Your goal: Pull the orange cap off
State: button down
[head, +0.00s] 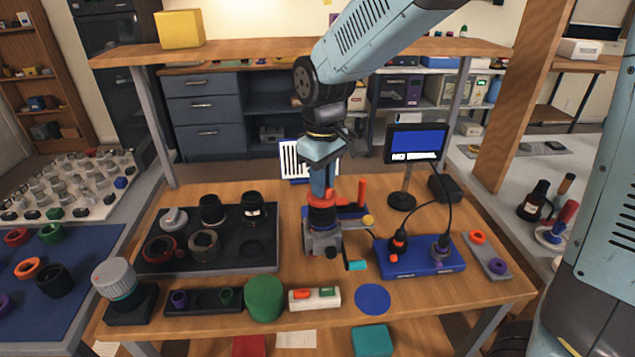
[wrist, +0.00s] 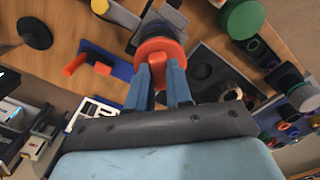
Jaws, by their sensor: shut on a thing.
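The orange cap (head: 321,200) sits on top of a black cylindrical lens body (head: 323,219), which stands upright in a grey clamp fixture (head: 310,238) at the middle of the table. My gripper (head: 322,184) points down from above, with its blue fingers at the cap. In the wrist view, the orange cap (wrist: 162,57) shows as a round disc with a raised middle. My gripper (wrist: 163,72) is shut on it, one finger at each side. The cap appears seated on the lens body, with no gap that I can make out. The fingertips are partly hidden by the cap.
A black tray (head: 210,262) with lens parts lies left of the fixture. A green cylinder (head: 264,298) stands at the front. An orange upright handle (head: 361,191) is close behind my gripper.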

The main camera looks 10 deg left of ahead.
jog(key=shift+r, duration=0.35)
jog(key=shift+r, duration=2.05)
